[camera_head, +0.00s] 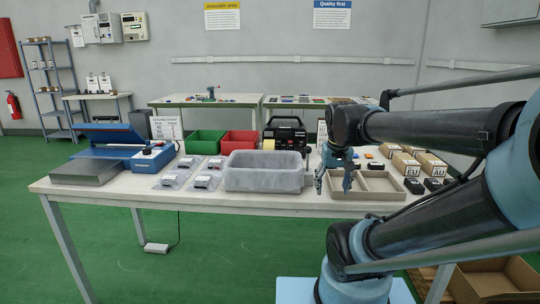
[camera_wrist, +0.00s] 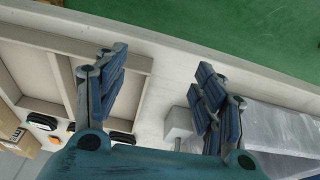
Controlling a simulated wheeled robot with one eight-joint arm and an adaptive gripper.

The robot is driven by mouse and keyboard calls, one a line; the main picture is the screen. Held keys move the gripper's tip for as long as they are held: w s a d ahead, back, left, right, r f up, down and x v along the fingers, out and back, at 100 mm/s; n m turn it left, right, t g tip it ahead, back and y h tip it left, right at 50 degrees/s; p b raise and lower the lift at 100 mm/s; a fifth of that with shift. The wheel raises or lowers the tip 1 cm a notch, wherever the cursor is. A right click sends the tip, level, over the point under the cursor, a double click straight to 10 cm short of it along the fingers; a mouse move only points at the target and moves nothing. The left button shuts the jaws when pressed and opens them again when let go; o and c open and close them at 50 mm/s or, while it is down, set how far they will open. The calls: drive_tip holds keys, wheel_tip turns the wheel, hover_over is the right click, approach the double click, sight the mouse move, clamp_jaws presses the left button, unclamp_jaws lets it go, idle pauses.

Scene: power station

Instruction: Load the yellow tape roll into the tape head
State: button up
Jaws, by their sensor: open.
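A yellow roll-like piece (camera_head: 269,144) shows at the left front of a black machine (camera_head: 285,133) at the back of the table; I take these for the tape roll and the tape head, but they are too small to be sure. The grey bin hides the machine's lower part. My gripper (camera_head: 334,184) is open and empty, to the right of both, above the front of the table by the divided tray. In the wrist view my gripper (camera_wrist: 160,75) has its fingers spread over bare white table, with no yellow roll between them.
A grey bin (camera_head: 264,180) stands left of my gripper, and a beige divided tray (camera_head: 381,196) lies right. A small grey block (camera_wrist: 178,122) sits beside the bin. Cartons (camera_head: 406,163) stand at the right; green (camera_head: 205,143) and red (camera_head: 238,141) bins at the back.

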drive_tip(key=w+a+r+t, duration=0.1)
drive_tip(key=w+a+r, duration=0.35)
drive_tip(key=w, duration=0.25)
drive_tip(key=w+a+r, duration=0.4)
drive_tip(key=w+r, duration=0.2)
approach(268, 141)
drive_tip(key=shift+t, duration=0.4)
drive_tip(key=x, duration=0.7)
drive_tip(key=shift+s+f, duration=0.25)
drive_tip(key=shift+f, duration=0.3)
drive_tip(key=shift+d+x, duration=0.15)
drive_tip(key=shift+x, duration=1.2)
drive_tip(key=shift+d+x, duration=0.15)
drive_tip(key=shift+x, duration=1.2)
drive_tip(key=shift+r, duration=0.1)
drive_tip(key=c, duration=1.4)
